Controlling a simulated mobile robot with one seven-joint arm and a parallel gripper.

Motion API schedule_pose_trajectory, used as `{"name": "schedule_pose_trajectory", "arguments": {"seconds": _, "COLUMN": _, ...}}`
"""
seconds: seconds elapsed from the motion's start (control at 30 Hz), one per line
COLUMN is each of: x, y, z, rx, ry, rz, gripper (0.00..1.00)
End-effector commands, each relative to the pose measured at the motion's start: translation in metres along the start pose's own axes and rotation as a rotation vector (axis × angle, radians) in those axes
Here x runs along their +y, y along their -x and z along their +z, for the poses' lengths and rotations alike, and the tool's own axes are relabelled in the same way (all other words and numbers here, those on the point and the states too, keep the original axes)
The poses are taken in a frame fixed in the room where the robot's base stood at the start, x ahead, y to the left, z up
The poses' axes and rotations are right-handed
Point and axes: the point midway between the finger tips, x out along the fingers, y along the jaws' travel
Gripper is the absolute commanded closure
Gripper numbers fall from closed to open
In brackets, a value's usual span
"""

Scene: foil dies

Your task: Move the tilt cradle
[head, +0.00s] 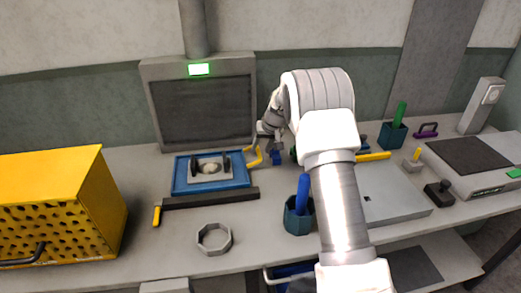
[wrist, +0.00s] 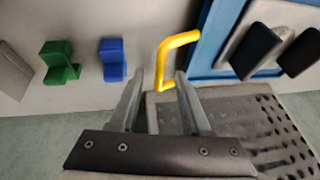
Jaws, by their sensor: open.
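What looks like the tilt cradle (head: 180,187) is a blue frame with a grey plate, two dark upright pads and a pale round piece in its middle. It sits on the bench in front of the dark-panelled grey unit. A bent yellow handle (wrist: 164,50) shows at the cradle's edge in the wrist view; it also shows right of the cradle in the head view (head: 257,158). My gripper (wrist: 159,76) is open, with the handle's lower end in view between its fingertips. I cannot tell whether they touch. My arm hides part of the bench in the head view.
A grey unit (head: 205,112) with a green light stands behind. A yellow perforated box (head: 60,210) is at left. A grey ring (head: 214,239) and a teal cup (head: 298,218) stand in front. Green (wrist: 60,62) and blue (wrist: 112,60) blocks lie beside my gripper.

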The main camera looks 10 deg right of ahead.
Motion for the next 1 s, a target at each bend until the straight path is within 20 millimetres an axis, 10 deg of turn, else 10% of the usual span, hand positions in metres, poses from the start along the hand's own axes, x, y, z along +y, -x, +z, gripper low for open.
{"name": "schedule_pose_trajectory", "arguments": {"seconds": 0.47, "x": -0.0002, "y": -0.0142, "z": 0.0002, "rx": 0.000, "ry": 0.001, "rz": 0.000, "gripper": 0.53}}
{"name": "schedule_pose_trajectory", "arguments": {"seconds": 0.73, "x": -0.0002, "y": -0.0139, "z": 0.0002, "rx": 0.000, "ry": 0.001, "rz": 0.000, "gripper": 1.00}}
{"name": "schedule_pose_trajectory", "arguments": {"seconds": 1.0, "x": -0.0001, "y": -0.0138, "z": 0.0002, "rx": 0.000, "ry": 0.001, "rz": 0.000, "gripper": 1.00}}
